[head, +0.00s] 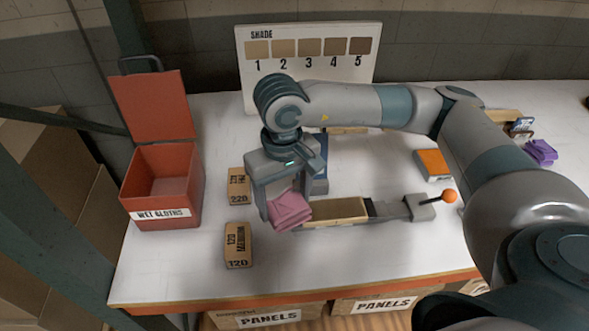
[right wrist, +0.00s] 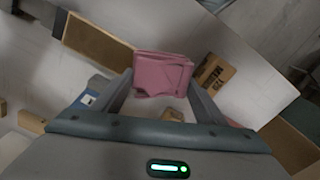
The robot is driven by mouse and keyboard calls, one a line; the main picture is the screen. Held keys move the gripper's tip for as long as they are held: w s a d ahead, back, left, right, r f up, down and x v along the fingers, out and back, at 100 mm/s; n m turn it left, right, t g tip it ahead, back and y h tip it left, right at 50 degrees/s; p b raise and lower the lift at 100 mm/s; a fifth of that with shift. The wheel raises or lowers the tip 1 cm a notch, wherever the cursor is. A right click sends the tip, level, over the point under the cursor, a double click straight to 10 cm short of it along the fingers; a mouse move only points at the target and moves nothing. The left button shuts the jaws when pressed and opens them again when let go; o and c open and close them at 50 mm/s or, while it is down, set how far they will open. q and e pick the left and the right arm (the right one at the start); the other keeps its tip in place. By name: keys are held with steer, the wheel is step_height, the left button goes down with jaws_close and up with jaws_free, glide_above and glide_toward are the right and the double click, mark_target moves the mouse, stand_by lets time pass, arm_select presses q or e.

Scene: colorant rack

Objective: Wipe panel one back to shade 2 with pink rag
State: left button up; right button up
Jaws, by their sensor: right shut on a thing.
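The pink rag (head: 290,211) is pinched between the fingers of my right gripper (head: 278,205); it also shows between the fingers in the right wrist view (right wrist: 162,74). The rag is at the left end of a tan wooden panel (head: 338,210) held in a clamp with an orange knob (head: 450,196). Whether the rag touches the panel, I cannot tell. In the right wrist view the panel (right wrist: 98,42) lies to the left of the rag. The shade chart (head: 308,66) stands at the back, with swatches 1 to 5 going from light to dark. My left gripper is not in view.
An open red wet cloths box (head: 160,182) stands at the left. Sanding blocks marked 220 (head: 238,186) and 120 (head: 238,246) lie left of the panel. An orange-topped block (head: 433,164) and a purple rag (head: 541,151) lie to the right. The front table strip is clear.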

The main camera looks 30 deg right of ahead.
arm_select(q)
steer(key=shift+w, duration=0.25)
arm_select(e)
steer(key=shift+d, duration=0.1)
steer(key=shift+w+d+r, duration=0.15)
steer(key=shift+d+r, duration=0.05)
arm_select(q)
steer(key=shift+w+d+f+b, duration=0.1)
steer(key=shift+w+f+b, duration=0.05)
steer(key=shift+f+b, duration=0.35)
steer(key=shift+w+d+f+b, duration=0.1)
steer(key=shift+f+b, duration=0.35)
steer(key=shift+b, duration=0.05)
arm_select(e)
steer(key=w+d+r+n, duration=0.1)
steer(key=d+r, duration=0.3)
steer(key=d, duration=0.1)
steer(key=shift+d, duration=0.1)
